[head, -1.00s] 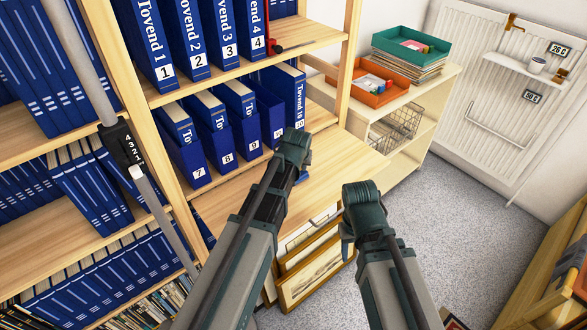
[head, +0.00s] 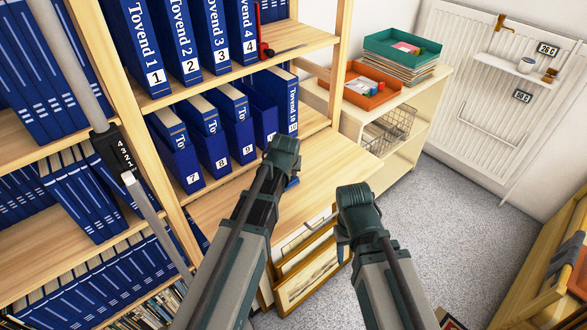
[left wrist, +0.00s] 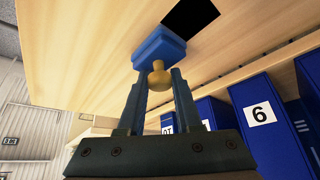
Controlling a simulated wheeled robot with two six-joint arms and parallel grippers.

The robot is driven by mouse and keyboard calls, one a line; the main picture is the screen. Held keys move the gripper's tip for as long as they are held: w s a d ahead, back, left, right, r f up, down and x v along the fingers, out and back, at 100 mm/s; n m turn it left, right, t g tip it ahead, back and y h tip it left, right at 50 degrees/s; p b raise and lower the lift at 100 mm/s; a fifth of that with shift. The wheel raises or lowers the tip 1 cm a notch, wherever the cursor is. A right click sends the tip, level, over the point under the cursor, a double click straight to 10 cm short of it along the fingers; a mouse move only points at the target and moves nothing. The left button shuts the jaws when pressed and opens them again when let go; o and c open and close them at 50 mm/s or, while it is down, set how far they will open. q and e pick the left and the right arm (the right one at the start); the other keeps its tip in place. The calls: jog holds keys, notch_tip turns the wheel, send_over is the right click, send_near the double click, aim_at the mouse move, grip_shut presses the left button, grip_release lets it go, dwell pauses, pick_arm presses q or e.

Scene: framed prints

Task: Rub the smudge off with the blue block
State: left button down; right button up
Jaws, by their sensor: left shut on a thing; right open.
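The blue block (left wrist: 160,47) has a brass-coloured round knob, and my left gripper (left wrist: 158,82) is shut on that knob. The left wrist view is upside down. The block is at the light wooden board (left wrist: 80,50); I cannot tell if it touches. A black, sharp-edged patch (left wrist: 190,17) shows on the board beside the block, and I cannot tell if it is the smudge. In the head view my left gripper (head: 284,158) is over the board (head: 325,170) and hides most of the block (head: 292,183). My right gripper (head: 357,212) is open and empty, right of the board's front.
Blue numbered binders (head: 235,125) stand right behind the board. Framed prints (head: 308,270) lean below it. An orange tray (head: 372,84) and a green tray (head: 405,50) sit on the low shelf to the right.

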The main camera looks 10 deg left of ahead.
pick_arm(q)
jog(key=shift+s+a, duration=0.25)
jog(key=shift+s, duration=0.1)
jog(key=shift+s+a, duration=1.05)
jog(key=shift+s, duration=0.2)
jog(key=shift+s, duration=0.1)
jog(key=shift+s+a, duration=1.1)
jog(key=shift+s, duration=0.15)
jog(key=shift+r, duration=0.1)
notch_tip(320, 180, up, 6)
jog(key=p, duration=0.6)
